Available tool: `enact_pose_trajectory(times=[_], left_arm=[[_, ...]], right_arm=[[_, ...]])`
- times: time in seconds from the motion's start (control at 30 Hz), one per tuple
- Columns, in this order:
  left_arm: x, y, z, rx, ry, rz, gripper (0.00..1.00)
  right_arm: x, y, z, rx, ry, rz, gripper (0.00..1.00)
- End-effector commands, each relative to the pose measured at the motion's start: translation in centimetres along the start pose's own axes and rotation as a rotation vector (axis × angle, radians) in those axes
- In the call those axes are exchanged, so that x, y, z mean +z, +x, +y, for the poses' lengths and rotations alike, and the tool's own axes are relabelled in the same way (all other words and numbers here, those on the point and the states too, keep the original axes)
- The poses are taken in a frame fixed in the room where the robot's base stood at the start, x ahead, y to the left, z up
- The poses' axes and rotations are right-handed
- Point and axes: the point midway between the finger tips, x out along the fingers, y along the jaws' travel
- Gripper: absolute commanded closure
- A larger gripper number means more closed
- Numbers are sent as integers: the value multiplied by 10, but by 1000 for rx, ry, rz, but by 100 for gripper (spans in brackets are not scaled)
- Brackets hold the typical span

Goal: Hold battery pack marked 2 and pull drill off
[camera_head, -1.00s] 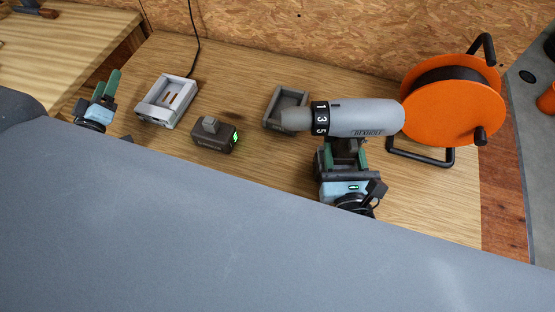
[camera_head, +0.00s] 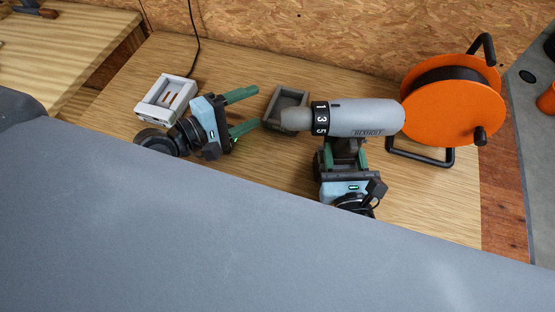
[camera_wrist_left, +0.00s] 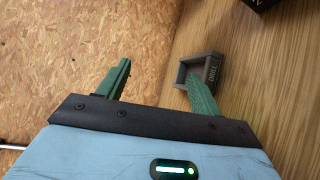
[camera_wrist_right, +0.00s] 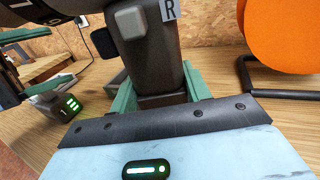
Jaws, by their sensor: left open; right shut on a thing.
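The grey drill (camera_head: 365,117) is held upright above the table, its chuck pointing left. My right gripper (camera_head: 341,157) is shut on the drill's dark handle, which also shows between its fingers in the right wrist view (camera_wrist_right: 155,65). My left gripper (camera_head: 250,110) is open and empty, its fingers pointing right toward a dark tray. A dark battery pack with lit green bars shows at the left of the right wrist view (camera_wrist_right: 62,104). In the head view my left gripper hides most of that pack.
The dark tray (camera_head: 272,122), labelled DRILL in the left wrist view, lies behind the chuck. A white charger (camera_head: 160,95) with a cable stands at the left. An orange cable reel (camera_head: 450,115) stands at the right. A chipboard wall closes the back.

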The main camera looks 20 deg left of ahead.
Motion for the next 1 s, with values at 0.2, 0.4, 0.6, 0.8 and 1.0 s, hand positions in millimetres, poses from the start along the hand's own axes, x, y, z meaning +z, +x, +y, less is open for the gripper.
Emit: enact_pose_trajectory(times=[0.2,0.4,0.6,0.8,1.0], left_arm=[[15,21,-13,-180,-292,-84,35],[34,30,-51,-393,-675,-121,35],[65,27,-95,-573,-1060,-174,35],[77,24,-106,-628,-1186,-198,35],[79,27,-106,-627,-1187,-200,35]], right_arm=[[0,0,0,0,0,0,100],[0,0,0,0,0,0,100],[0,0,0,0,0,0,100],[0,0,0,0,0,0,100],[0,0,0,0,0,0,100]])
